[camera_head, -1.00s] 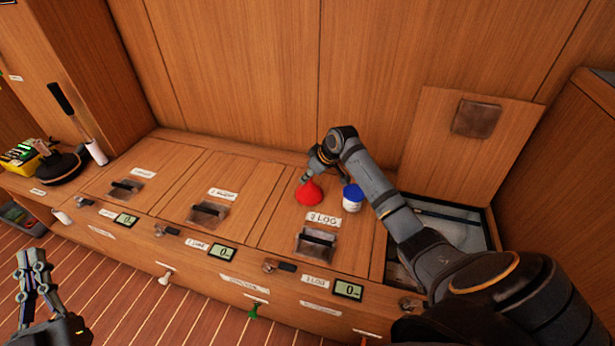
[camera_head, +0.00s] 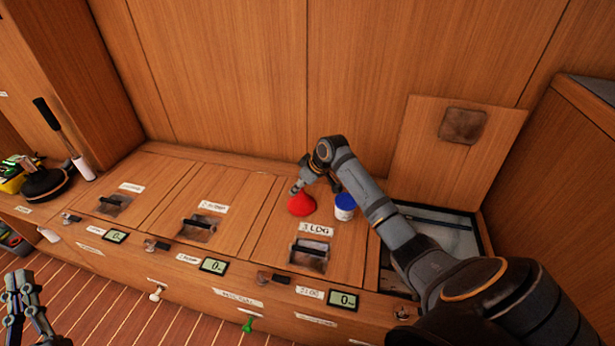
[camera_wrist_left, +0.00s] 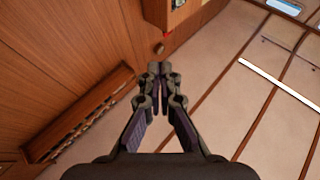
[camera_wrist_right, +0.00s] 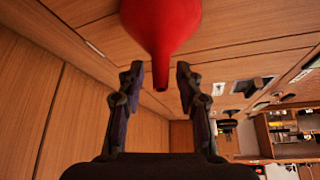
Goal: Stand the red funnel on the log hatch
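The red funnel (camera_head: 301,205) stands wide mouth down on the log hatch (camera_head: 343,254), left of its middle and behind the "3 LOG" label. Its spout points up. In the right wrist view the funnel (camera_wrist_right: 160,22) has its narrow spout between the fingers, with a gap on both sides. My right gripper (camera_wrist_right: 158,77) is open around the spout; in the head view it is just above the funnel. My left gripper (camera_wrist_left: 160,69) is shut and empty, low at the left of the head view, away from the funnel.
A white tub with a blue lid (camera_head: 345,207) stands on the hatch just right of the funnel. An open compartment (camera_head: 452,234) lies further right, its raised lid (camera_head: 455,150) leaning against the wall. A dark recessed handle (camera_head: 309,255) is at the hatch's front. Hatches to the left are clear.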

